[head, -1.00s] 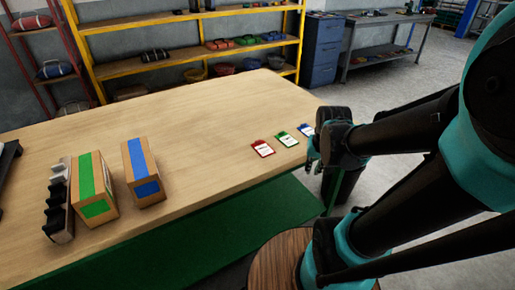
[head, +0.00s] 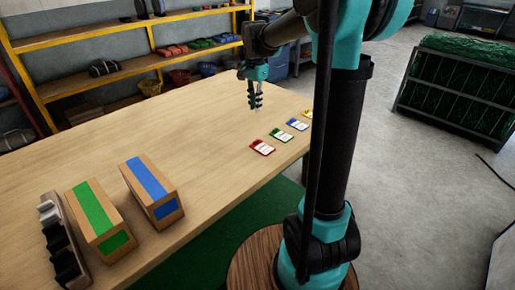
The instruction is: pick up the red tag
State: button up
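The red tag (head: 262,147) lies flat on the wooden table (head: 170,125) near its right front edge, at the near end of a row of tags. It is red with a white label. My gripper (head: 257,108) hangs over the table behind the red tag, pointing down, with clear space between it and the tag. Its dark fingers look close together, and I cannot tell from this distance how far apart they are. Nothing visible is held in it.
A green tag (head: 281,135), a blue tag (head: 298,124) and a yellow tag (head: 307,113) lie beside the red one. A green-striped box (head: 100,218), a blue-striped box (head: 152,193) and a dark rack (head: 62,242) stand at the left front. The table's middle is clear.

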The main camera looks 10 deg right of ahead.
aim_at(256, 140)
notch_tip(256, 140, down, 16)
jog(key=shift+w+d+r, duration=0.1)
jog(key=shift+d+r, duration=0.05)
dwell(0.5)
jog(key=shift+c, duration=0.4)
grip_shut()
jog(key=shift+r, duration=0.1)
